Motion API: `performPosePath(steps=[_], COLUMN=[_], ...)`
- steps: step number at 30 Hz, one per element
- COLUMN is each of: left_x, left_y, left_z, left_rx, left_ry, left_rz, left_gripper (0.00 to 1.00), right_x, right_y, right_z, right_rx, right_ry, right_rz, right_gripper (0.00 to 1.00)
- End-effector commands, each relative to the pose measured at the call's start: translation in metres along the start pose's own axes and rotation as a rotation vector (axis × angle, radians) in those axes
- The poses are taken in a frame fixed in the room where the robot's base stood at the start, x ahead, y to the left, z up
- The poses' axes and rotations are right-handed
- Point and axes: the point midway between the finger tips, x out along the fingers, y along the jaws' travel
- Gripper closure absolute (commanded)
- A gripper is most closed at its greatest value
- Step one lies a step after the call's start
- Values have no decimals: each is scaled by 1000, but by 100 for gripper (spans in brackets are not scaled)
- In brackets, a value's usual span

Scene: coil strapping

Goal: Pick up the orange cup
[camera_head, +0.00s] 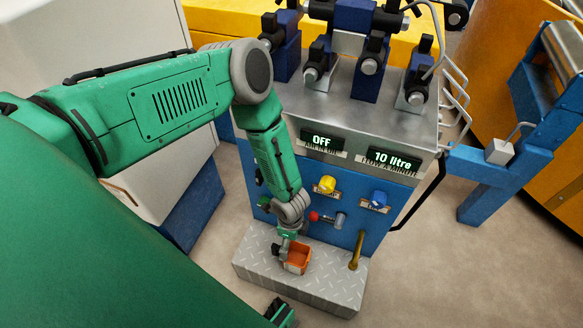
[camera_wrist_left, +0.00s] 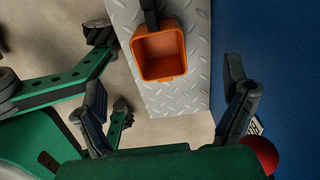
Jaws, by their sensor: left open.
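The orange cup (camera_head: 299,257) is a small open box-like scoop. It stands on the grey diamond-plate step at the foot of the blue machine. The left wrist view shows it from above, with its orange cup body (camera_wrist_left: 161,53) empty and a dark handle at its upper side. My left gripper (camera_head: 284,246) is at the cup's left side in the head view. In the wrist view my left gripper (camera_wrist_left: 165,85) has its fingers wide apart, with nothing between them, and the cup lies ahead. Contact cannot be made out.
The metal step (camera_head: 325,290) has bare room around the cup. A brass pipe (camera_head: 357,250) stands to the cup's right. A red knob (camera_head: 314,216), a yellow knob (camera_head: 327,184) and a blue knob (camera_head: 379,199) project from the blue panel. A white cabinet (camera_head: 165,185) is at left.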

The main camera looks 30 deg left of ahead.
Motion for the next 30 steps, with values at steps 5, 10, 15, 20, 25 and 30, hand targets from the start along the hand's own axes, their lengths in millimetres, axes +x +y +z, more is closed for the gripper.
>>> performPosePath(steps=[5,10,15,20,25,30], left_x=[40,70,81,88,111,132], left_y=[1,1,1,1,2,2], left_z=[0,-1,-1,0,0,0], left_rx=[3,3,4,4,2,2], left_ry=[-2,1,1,0,0,-1], left_rz=[1,2,2,2,3,3], left_gripper=[7,7,7,7,7,7], right_x=[22,40,45,51,69,84], right_y=[0,0,0,0,0,-1], right_z=[1,2,2,2,3,4], right_rx=[0,0,0,0,0,0], right_ry=[-1,0,0,1,1,0], right_rz=[0,0,0,0,0,0], right_gripper=[60,60,60,60,60,60])
